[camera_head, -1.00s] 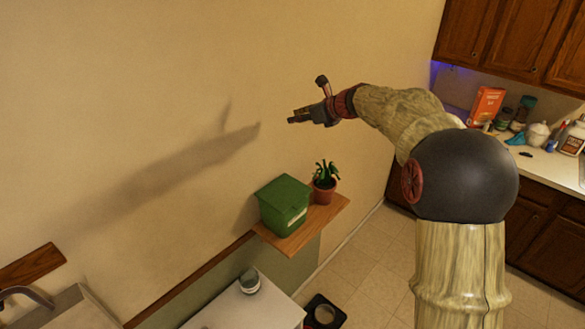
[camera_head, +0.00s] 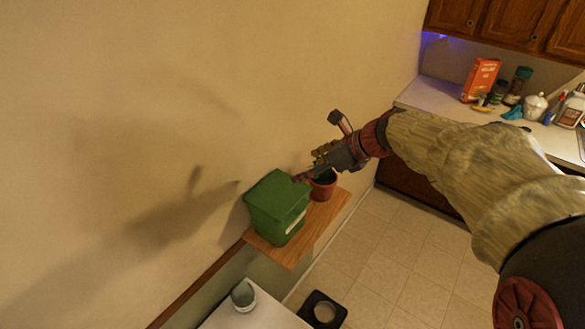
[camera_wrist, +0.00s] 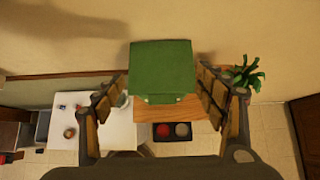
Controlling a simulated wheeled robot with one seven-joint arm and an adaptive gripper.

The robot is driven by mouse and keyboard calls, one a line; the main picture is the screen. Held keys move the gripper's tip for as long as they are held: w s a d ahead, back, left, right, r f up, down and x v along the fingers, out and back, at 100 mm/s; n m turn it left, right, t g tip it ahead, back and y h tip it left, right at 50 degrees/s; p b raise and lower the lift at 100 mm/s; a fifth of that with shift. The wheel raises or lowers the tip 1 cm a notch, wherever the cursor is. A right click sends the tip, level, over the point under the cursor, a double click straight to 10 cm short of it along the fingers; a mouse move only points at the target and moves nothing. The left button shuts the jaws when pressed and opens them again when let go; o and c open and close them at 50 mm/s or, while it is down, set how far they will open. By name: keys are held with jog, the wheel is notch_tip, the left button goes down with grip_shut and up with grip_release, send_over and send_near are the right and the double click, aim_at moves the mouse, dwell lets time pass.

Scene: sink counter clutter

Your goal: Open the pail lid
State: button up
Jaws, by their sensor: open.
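The green pail (camera_head: 277,212) stands on a small wooden wall shelf (camera_head: 300,240), its flat green lid (camera_head: 275,188) shut. In the wrist view the lid (camera_wrist: 160,62) is seen from above, between and beyond my two fingers. My gripper (camera_head: 302,178) is just above and to the right of the pail's top in the head view, pointing left toward it. In the wrist view my gripper (camera_wrist: 160,92) is open and empty, with one finger on each side of the pail. I cannot tell whether a fingertip touches the lid.
A potted plant (camera_wrist: 246,76) stands right beside the pail; its pot (camera_head: 323,188) is partly behind my gripper. The wall is close behind the shelf. A white surface with a cup (camera_head: 243,294) and a dark two-bowl stand (camera_head: 322,310) lie lower down.

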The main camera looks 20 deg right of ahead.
jog(key=x, duration=0.7)
jog(key=shift+r, duration=0.1)
jog(key=shift+c, duration=0.3)
jog(key=shift+c, duration=0.7)
jog(key=shift+w, duration=0.1)
grip_shut()
jog(key=c, duration=1.7)
grip_release()
jog(key=o, duration=1.9)
